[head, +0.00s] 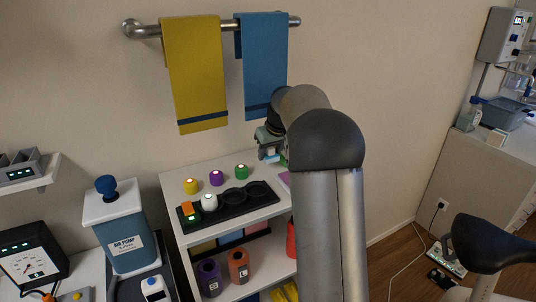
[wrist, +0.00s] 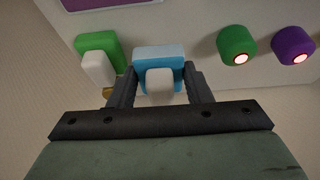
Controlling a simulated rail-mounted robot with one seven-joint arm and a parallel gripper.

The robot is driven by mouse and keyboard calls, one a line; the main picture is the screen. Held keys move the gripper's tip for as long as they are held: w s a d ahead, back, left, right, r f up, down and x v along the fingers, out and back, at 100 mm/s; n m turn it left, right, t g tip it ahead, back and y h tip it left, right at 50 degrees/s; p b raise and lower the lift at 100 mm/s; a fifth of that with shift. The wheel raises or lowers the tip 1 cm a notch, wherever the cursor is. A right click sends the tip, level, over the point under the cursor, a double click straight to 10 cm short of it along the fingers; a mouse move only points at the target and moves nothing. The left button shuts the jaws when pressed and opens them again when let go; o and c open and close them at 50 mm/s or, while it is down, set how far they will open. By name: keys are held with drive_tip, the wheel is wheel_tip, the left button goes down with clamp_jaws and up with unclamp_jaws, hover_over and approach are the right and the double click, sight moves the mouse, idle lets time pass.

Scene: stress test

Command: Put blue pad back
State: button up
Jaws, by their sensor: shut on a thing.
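The blue pad (wrist: 158,54) shows in the wrist view as a light blue block with a white knob, between my gripper's two fingers. My gripper (wrist: 159,84) is shut on it. In the head view my gripper (head: 267,143) is above the back right of the white shelf top (head: 225,162), near the wall; the pad is small and partly hidden there. A green pad (wrist: 113,47) with a white knob is beside the blue pad, to its left in the wrist view. Whether the blue pad touches the surface, I cannot tell.
Yellow (head: 190,186), purple (head: 216,178) and green (head: 241,172) round knobs stand on the shelf top behind a black tray (head: 262,197). A yellow towel (head: 196,75) and a blue towel (head: 264,65) hang above. An air pump (head: 122,232) stands left.

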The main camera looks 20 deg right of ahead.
sight(271, 155)
drive_tip(key=shift+s+b+x, duration=0.2)
drive_tip(key=shift+b+x, duration=0.4)
drive_tip(key=shift+x, duration=0.3)
drive_tip(key=shift+s+b+x, duration=0.2)
drive_tip(key=shift+b+x, duration=0.35)
drive_tip(key=shift+x, duration=0.3)
drive_tip(key=shift+f, duration=0.25)
drive_tip(key=shift+f, duration=0.2)
drive_tip(key=o, duration=1)
drive_tip(key=shift+c, duration=0.2)
drive_tip(key=shift+r, duration=0.2)
